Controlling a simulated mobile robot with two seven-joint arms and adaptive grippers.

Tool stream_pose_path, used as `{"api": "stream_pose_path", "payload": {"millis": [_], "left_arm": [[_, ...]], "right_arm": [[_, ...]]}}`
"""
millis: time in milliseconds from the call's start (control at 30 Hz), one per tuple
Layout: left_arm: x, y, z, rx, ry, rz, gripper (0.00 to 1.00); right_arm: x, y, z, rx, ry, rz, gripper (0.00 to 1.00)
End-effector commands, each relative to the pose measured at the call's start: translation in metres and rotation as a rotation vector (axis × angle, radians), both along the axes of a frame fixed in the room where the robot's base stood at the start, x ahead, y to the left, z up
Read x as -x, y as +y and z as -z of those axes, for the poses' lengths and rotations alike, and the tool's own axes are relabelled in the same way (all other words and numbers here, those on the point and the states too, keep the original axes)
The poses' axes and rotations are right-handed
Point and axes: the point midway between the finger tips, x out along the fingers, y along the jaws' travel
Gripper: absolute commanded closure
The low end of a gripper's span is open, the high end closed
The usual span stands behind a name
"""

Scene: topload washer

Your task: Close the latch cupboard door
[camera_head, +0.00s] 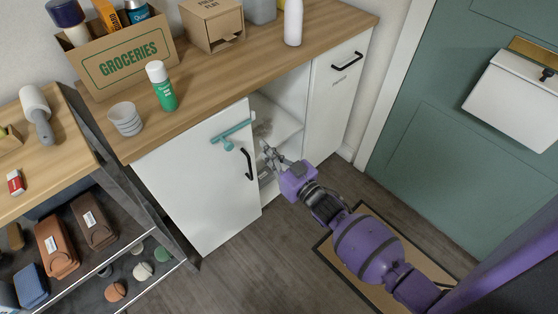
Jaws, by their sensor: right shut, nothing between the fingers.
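The white cupboard door (198,185) is the left front of the wooden-topped cabinet. The cupboard's inside (277,125) shows to the right of the door's edge, with a shelf in it. A teal latch (231,134) sits at the door's upper right, and a black handle (247,164) is below it. My right gripper (266,148) is shut and empty, just right of the handle, in front of the opening. I cannot tell whether it touches the door. My left gripper is not in view.
The wooden top (232,64) holds a groceries box (130,61), a green-and-white bottle (162,87) and a striped cup (126,118). A narrow white door (336,92) is closed at the right. A shelf rack (125,188) stands at the left.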

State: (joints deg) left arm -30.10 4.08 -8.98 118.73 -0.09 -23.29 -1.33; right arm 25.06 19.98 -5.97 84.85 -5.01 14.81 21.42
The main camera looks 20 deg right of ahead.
Motion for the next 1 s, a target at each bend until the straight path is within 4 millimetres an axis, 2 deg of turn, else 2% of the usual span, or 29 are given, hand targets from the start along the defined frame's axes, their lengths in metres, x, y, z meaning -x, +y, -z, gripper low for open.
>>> {"api": "stream_pose_path", "payload": {"millis": [100,300,500,833,1000], "left_arm": [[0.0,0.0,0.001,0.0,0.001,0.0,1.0],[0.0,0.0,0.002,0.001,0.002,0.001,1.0],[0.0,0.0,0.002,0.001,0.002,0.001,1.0],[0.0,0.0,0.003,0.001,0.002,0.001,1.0],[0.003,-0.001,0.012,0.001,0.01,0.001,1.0]], "right_arm": [[-0.024,0.008,0.0,0.0,0.0,0.0,1.0],[-0.05,0.016,0.001,-0.001,0.001,0.0,1.0],[-0.059,0.018,0.001,0.001,0.002,0.0,1.0],[-0.061,0.019,0.001,0.0,0.001,-0.003,1.0],[-0.077,0.022,0.002,0.005,-0.001,-0.055,1.0]]}}
